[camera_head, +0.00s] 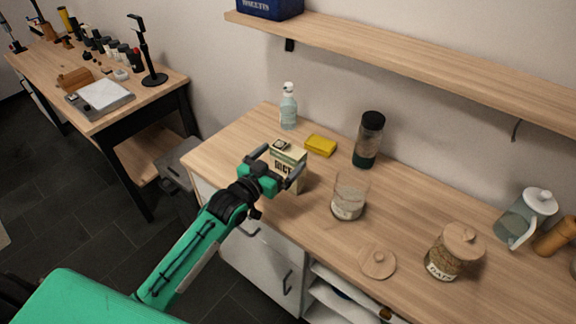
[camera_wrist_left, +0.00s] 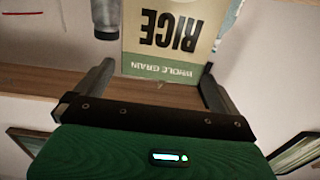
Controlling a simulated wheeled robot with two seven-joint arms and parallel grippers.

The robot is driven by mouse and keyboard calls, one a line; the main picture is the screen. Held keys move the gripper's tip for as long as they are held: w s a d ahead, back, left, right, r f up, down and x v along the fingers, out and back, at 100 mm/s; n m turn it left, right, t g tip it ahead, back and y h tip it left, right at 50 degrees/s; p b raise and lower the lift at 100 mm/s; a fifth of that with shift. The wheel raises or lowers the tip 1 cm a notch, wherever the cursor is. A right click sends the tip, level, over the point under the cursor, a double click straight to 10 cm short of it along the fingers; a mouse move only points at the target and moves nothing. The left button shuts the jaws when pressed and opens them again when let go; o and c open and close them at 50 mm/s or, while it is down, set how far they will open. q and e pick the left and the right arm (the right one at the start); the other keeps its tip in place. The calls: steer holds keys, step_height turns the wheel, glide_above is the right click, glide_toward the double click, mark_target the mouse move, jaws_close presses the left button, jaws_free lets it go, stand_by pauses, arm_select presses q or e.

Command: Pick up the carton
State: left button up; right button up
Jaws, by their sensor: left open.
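The carton (camera_head: 290,156) is a cream and green rice box standing upright on the wooden counter in the head view. Its front, with the word RICE, shows upside down in the left wrist view (camera_wrist_left: 165,35). My left gripper (camera_head: 277,168) is open in front of the carton, with one finger toward each side of it. In the left wrist view the two fingers (camera_wrist_left: 155,85) stand apart, with the carton's face beyond and between them. Whether they touch the carton cannot be told. The gripper hides part of the carton's front. My right gripper is not in view.
A wooden lid (camera_head: 378,262) and an oats jar (camera_head: 453,252) are farther right. A shelf (camera_head: 400,60) overhangs.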

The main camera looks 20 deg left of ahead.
mark_target(292, 145)
arm_select(q)
steer(key=x, duration=0.1)
steer(key=p+x, duration=0.1)
steer(key=x, duration=0.3)
steer(key=shift+w+r+p, duration=0.15)
steer(key=shift+r+p, duration=0.15)
steer(key=shift+p, duration=0.1)
steer(key=shift+w+d+f, duration=0.1)
steer(key=shift+w+d, duration=0.05)
steer(key=shift+w, duration=0.2)
steer(key=c, duration=1.3)
